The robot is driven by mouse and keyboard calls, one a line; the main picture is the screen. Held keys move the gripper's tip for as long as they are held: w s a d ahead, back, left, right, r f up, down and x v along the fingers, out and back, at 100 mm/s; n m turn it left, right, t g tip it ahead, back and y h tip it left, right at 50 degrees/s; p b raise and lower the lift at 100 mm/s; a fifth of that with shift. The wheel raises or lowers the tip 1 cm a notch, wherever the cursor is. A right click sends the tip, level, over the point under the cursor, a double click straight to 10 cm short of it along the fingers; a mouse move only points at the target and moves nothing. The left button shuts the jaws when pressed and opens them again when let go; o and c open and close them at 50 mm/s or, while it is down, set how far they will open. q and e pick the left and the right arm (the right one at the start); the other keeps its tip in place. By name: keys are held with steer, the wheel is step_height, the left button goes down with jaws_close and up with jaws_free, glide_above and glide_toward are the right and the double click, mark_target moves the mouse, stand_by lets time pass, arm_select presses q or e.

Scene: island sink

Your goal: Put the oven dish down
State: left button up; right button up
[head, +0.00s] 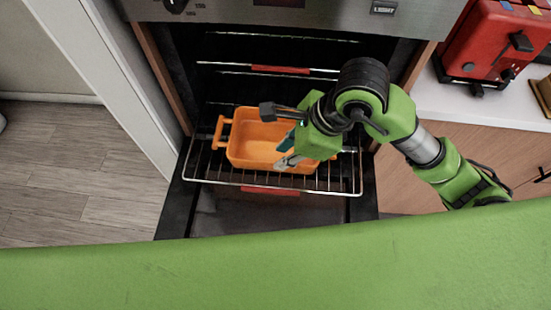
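The orange oven dish (247,138) sits upright on the pulled-out oven rack (270,187). Its left handle (221,130) shows; its right end is mostly hidden behind my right gripper and wrist. My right gripper (280,157) reaches in from the right over the right part of the dish. Its two fingers are spread apart with nothing visible between them. I cannot tell whether a finger touches the dish. My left gripper is not in view.
The open oven door (205,215) lies below the rack. The oven's control panel (330,12) is above. A red toaster (490,45) stands on the white counter (440,98) at the right. Wooden floor (80,160) is clear at the left.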

steer(key=shift+v, duration=2.35)
